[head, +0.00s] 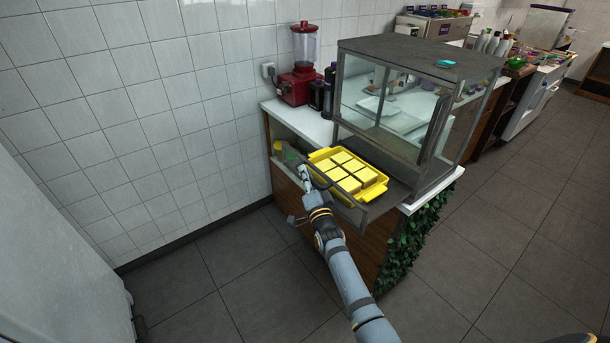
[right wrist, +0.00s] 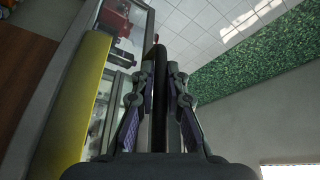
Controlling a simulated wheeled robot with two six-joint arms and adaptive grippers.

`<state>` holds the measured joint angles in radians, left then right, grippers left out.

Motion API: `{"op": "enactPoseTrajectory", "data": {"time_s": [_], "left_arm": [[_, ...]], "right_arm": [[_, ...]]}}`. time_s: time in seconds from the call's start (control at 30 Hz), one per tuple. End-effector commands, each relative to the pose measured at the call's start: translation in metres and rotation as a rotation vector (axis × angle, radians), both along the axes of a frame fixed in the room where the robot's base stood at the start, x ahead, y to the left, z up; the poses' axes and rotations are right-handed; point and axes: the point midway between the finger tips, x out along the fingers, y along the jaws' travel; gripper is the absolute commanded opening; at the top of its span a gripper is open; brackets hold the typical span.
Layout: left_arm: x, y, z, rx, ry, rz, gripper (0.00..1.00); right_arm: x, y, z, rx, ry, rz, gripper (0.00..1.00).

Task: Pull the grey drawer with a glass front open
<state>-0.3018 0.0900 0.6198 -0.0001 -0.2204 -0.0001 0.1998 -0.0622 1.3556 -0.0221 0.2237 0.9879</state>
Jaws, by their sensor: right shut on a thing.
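The grey drawer (head: 352,212) with a glass front is at the base of the glass display case (head: 400,105). It stands out from the case, with a yellow tray (head: 372,194) of yellow square pieces inside it. My right gripper (head: 304,178) is at the drawer's front, shut on its dark handle. In the right wrist view, the dark handle bar (right wrist: 160,70) runs between the two fingers (right wrist: 159,95), and a yellow tray edge shows at the left. The handle is partly hidden by my gripper in the head view. My left gripper is not in view.
A red blender (head: 300,75) and dark bottles (head: 320,95) stand on the white counter behind the drawer. A tiled wall is at the left. Green foliage (head: 412,240) covers the counter's side. The grey floor in front is clear.

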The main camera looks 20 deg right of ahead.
Motion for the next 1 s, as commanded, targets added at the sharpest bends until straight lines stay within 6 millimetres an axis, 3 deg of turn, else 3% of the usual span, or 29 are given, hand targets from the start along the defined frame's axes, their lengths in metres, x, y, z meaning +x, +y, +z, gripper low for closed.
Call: {"op": "enactPoseTrajectory", "data": {"time_s": [0.4,0.43,0.6,0.87,1.0], "left_arm": [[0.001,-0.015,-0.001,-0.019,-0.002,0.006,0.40],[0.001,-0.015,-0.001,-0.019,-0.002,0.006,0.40],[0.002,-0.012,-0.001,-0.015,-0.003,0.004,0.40],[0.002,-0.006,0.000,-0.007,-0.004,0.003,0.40],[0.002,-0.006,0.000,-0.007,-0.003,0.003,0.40]], "right_arm": [[0.000,0.000,0.000,0.000,0.000,0.000,0.00],[0.000,0.000,0.000,0.000,0.000,0.000,0.15],[0.000,0.000,0.000,0.000,-0.001,0.000,0.36],[0.000,0.000,0.001,0.000,-0.002,0.000,0.36],[-0.014,0.000,-0.003,-0.001,0.000,0.000,0.36]]}}
